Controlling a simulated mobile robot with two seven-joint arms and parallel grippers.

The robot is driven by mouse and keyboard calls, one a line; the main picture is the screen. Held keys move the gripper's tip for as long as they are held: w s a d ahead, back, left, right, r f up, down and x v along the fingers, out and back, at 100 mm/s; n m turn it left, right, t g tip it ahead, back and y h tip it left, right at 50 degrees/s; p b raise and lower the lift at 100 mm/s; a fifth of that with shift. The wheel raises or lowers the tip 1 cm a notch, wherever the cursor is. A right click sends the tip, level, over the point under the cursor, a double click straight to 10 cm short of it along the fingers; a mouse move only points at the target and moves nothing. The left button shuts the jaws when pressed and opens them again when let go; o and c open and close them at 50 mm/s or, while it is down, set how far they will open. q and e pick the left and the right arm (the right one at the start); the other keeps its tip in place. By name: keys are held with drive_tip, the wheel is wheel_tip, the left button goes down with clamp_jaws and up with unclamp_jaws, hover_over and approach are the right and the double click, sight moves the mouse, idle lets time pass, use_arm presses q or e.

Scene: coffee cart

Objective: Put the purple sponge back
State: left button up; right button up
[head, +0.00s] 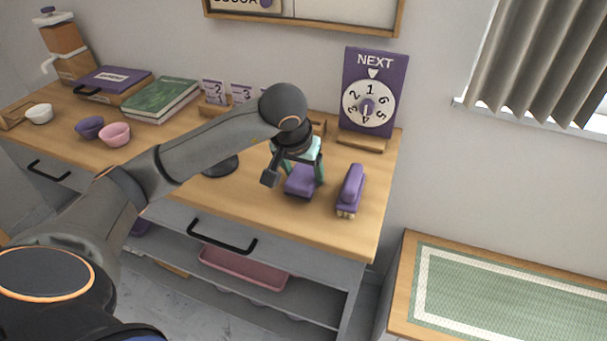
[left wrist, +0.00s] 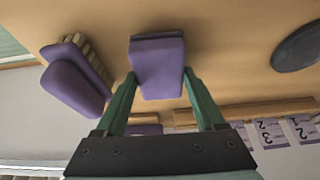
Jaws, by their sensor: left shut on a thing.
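The purple sponge (head: 299,183) is a small block near the front right of the wooden cart top. My left gripper (head: 304,173) points down at it, with one green finger on each side, shut on it. The left wrist view shows the sponge (left wrist: 157,62) between the two fingertips. I cannot tell whether the sponge rests on the top or hangs just above it. My right gripper is not in view.
A purple brush (head: 351,187) with pale bristles lies just right of the sponge. The purple number dial (head: 369,90) stands behind. A black disc (head: 221,166) is to the left. Cups (head: 115,134) and books (head: 161,99) stand further left. The top's right edge is close.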

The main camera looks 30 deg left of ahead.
use_arm(q)
drive_tip(key=shift+f, duration=0.45)
drive_tip(key=shift+f, duration=0.1)
drive_tip(key=o, duration=1.2)
drive_tip(key=shift+c, duration=0.2)
drive_tip(key=p+v, duration=0.1)
drive_tip(key=v, duration=1.1)
drive_tip(key=shift+s+d, duration=0.1)
